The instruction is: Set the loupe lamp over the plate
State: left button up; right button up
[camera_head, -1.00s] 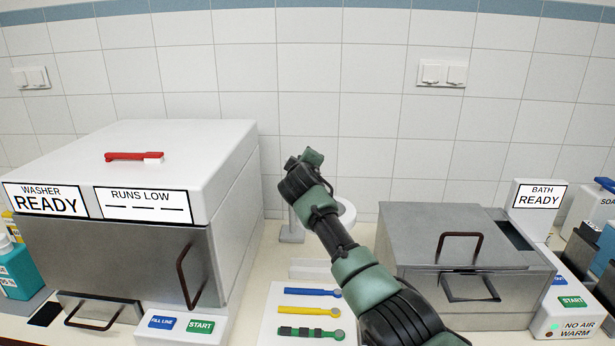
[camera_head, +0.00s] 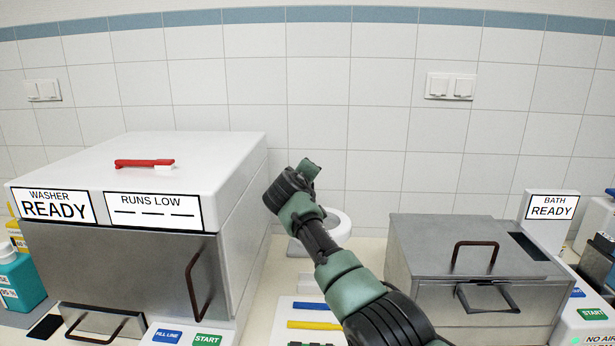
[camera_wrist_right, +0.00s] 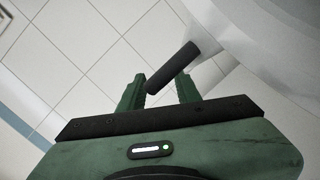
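The loupe lamp (camera_head: 341,229) stands behind my arm in the head view, its white ring partly covered by the arm. In the right wrist view, its white body (camera_wrist_right: 270,50) fills the upper right and a dark handle (camera_wrist_right: 175,66) slants down to the space between my fingers. My right gripper (camera_wrist_right: 160,90) is open around the handle's end; contact with a finger is unclear. In the head view, this gripper (camera_head: 308,170) is raised left of the ring. A white plate (camera_head: 283,313) lies below, bearing coloured tools, its front edge cut off. My left gripper is not in view.
The washer (camera_head: 110,260) stands at left with a red-handled brush (camera_head: 145,163) on its lid. The bath (camera_head: 440,250) stands at right, lid shut. The tiled wall (camera_head: 390,100) is behind. Bottles (camera_head: 20,280) stand at far left.

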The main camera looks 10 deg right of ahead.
jog(key=shift+a, duration=0.1)
jog(key=shift+r, duration=0.1)
jog(key=b+v, duration=0.2)
jog(key=v, duration=0.5)
jog(key=shift+s, duration=0.35)
jog(key=shift+a, duration=0.1)
